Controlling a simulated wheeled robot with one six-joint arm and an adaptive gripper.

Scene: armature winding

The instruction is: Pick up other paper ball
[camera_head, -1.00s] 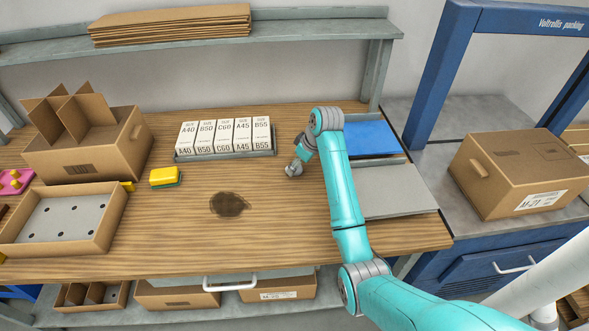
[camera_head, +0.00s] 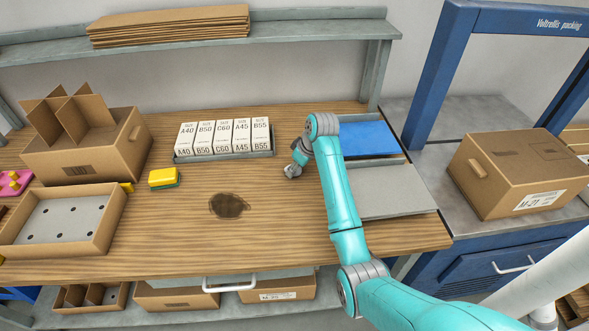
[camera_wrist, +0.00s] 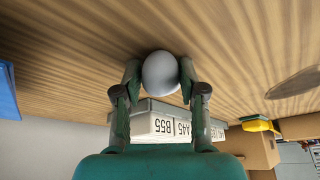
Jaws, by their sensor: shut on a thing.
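A pale grey-white ball (camera_wrist: 160,74), which I take to be the paper ball, sits between the two fingers of my gripper (camera_wrist: 160,80) in the wrist view. The fingers are shut on it, one on each side. The ball is at or just above the wooden tabletop; I cannot tell whether it touches. In the head view my gripper (camera_head: 293,171) is low over the table, right of the row of white boxes. The ball is hard to make out there, mostly hidden by the gripper. No other paper ball shows.
White labelled boxes (camera_head: 223,136) stand in a tray left of my gripper. A blue tray (camera_head: 369,138) and a grey tray (camera_head: 395,192) lie to the right. A yellow sponge (camera_head: 163,177) and a dark stain (camera_head: 229,206) are on the table. The front middle is clear.

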